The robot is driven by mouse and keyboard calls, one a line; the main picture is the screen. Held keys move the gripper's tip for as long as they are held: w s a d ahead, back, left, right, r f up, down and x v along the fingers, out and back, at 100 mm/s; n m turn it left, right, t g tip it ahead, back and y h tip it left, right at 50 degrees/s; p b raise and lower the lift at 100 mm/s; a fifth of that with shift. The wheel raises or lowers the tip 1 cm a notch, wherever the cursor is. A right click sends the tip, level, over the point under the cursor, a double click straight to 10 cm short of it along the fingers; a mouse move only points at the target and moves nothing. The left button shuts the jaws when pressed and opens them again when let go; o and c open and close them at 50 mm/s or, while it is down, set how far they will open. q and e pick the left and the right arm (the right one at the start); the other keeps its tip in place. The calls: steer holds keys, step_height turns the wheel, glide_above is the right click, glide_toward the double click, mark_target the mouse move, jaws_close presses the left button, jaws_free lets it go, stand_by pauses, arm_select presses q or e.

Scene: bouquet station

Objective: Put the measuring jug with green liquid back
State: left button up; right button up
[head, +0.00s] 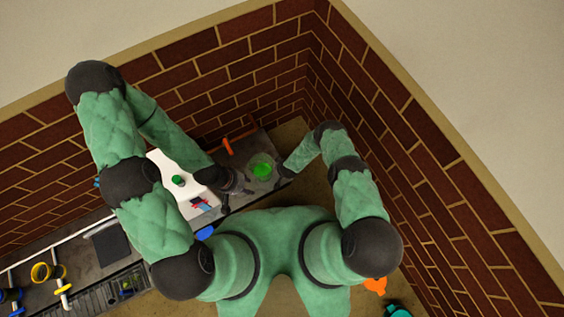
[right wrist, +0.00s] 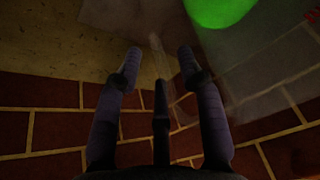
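The measuring jug with green liquid (head: 261,169) stands on the dark counter towards its right end in the head view. Its green liquid also shows at the top of the right wrist view (right wrist: 218,9), with faint clear walls around it. My right gripper (right wrist: 159,55) is open, with a faint clear strip, perhaps the jug's handle, between its fingertips. In the head view my right gripper (head: 284,174) is small and dark, just right of the jug. My left gripper (head: 239,197) is left of the jug; its dark fingers look spread and empty.
A white block (head: 177,168) with a green-topped item (head: 178,180) stands left of the jug. An orange item (head: 227,146) lies behind it. A blue item (head: 205,232) is near the front edge. Brick walls close in behind and to the right.

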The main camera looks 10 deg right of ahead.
steer(key=s+d+r+m+g+y+p, duration=0.1)
steer(key=s+r, duration=0.5)
steer(key=r, duration=0.7)
steer(key=s+d+r+m+g+y+p, duration=0.1)
steer(key=s+r, duration=0.5)
steer(key=r, duration=0.8)
steer(key=s+d+r+m+g+p, duration=0.1)
steer(key=s+r, duration=0.5)
steer(key=r, duration=0.7)
steer(key=d+g+p, duration=0.1)
steer(key=p, duration=0.1)
steer(key=shift+d+r+y+p, duration=0.15)
steer(key=shift+d+y+p, duration=0.05)
steer(key=shift+y+p, duration=0.2)
